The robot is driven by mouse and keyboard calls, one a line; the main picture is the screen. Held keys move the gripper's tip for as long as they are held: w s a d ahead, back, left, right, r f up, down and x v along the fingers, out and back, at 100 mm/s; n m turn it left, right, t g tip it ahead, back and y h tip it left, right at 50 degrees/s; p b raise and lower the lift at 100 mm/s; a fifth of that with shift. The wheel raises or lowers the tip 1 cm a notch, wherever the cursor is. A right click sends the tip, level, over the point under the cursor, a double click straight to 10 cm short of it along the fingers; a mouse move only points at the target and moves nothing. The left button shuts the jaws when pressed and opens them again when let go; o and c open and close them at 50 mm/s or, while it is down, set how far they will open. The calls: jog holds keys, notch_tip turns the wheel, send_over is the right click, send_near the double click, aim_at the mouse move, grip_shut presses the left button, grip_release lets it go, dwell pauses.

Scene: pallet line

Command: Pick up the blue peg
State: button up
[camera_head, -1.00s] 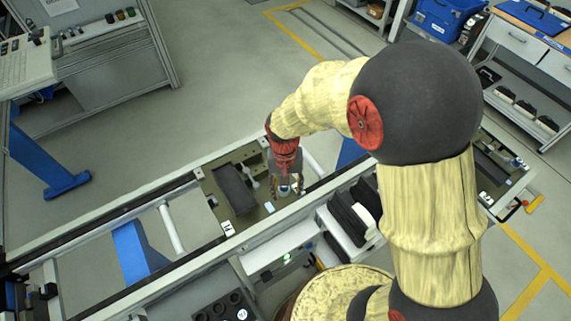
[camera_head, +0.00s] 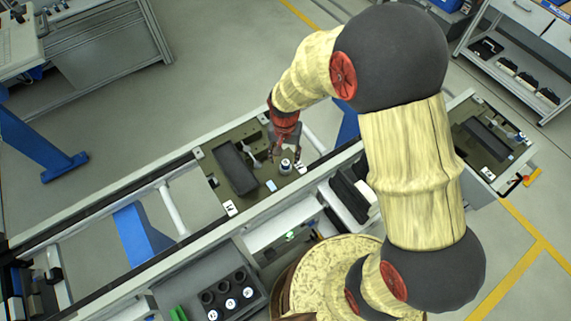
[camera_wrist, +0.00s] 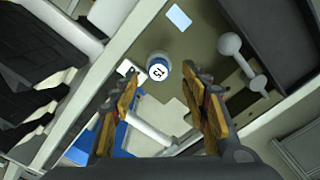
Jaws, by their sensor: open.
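The blue peg (camera_head: 286,166) stands upright on the olive pallet (camera_head: 243,196), near its front right part. In the wrist view the peg (camera_wrist: 158,69) shows a white top with a dark mark and a blue band around its side. My gripper (camera_head: 285,152) is above and just behind the peg in the head view. In the wrist view my gripper (camera_wrist: 158,88) has its two fingers spread wide and empty, with the peg seen between and beyond the fingertips. The fingers look apart from the peg.
A black block (camera_head: 234,168) and a grey dumbbell-shaped part (camera_wrist: 241,60) lie on the same pallet beside the peg. A light blue tag (camera_wrist: 179,17) lies near it. A black tray (camera_head: 246,312) with several white-marked pieces sits in front. Conveyor rails flank the pallet.

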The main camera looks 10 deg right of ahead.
aim_at(286, 162)
notch_tip(286, 162, down, 3)
jog(key=shift+d+f, duration=0.1)
jog(key=shift+f, duration=0.05)
jog(key=shift+c, duration=1.1)
grip_shut()
